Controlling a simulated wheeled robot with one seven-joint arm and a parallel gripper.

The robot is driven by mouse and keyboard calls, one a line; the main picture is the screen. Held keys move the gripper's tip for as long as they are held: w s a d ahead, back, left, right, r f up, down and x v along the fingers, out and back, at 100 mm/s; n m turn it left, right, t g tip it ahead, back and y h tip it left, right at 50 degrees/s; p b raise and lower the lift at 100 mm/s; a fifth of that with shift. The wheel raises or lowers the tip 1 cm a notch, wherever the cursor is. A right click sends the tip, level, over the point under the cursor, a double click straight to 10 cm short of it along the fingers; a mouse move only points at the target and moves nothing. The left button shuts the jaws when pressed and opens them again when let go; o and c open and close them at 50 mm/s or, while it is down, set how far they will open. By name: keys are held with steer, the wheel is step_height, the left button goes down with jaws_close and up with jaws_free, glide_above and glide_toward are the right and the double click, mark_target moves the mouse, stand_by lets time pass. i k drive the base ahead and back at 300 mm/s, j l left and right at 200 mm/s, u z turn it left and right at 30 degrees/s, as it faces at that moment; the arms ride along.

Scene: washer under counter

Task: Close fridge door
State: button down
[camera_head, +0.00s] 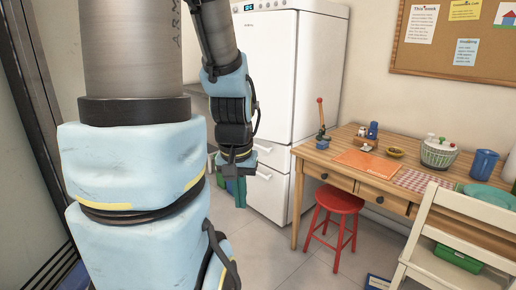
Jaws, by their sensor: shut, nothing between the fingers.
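The white fridge (278,75) stands at centre, with a small display at its top left and two drawers with handles below. Its upper front looks flush with the body where it shows. The left part of its front is hidden behind my arm, so I cannot tell whether the door stands ajar. My gripper (240,175) is shut and empty, pointing down in front of the fridge's lower left front, near the upper drawer. I cannot tell whether it touches the fridge.
A wooden desk (334,154) stands right of the fridge, with a red stool (338,202) before it. A cream chair (452,240) is at the lower right. The tiled floor (262,255) is clear at lower centre.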

mark_target(268, 40)
steer(key=i+u, duration=0.2)
steer(key=i, duration=0.25)
steer(key=i+l+u, duration=0.25)
steer(key=i, duration=0.15)
steer(key=i+l+u, duration=0.2)
steer(key=i, duration=0.2)
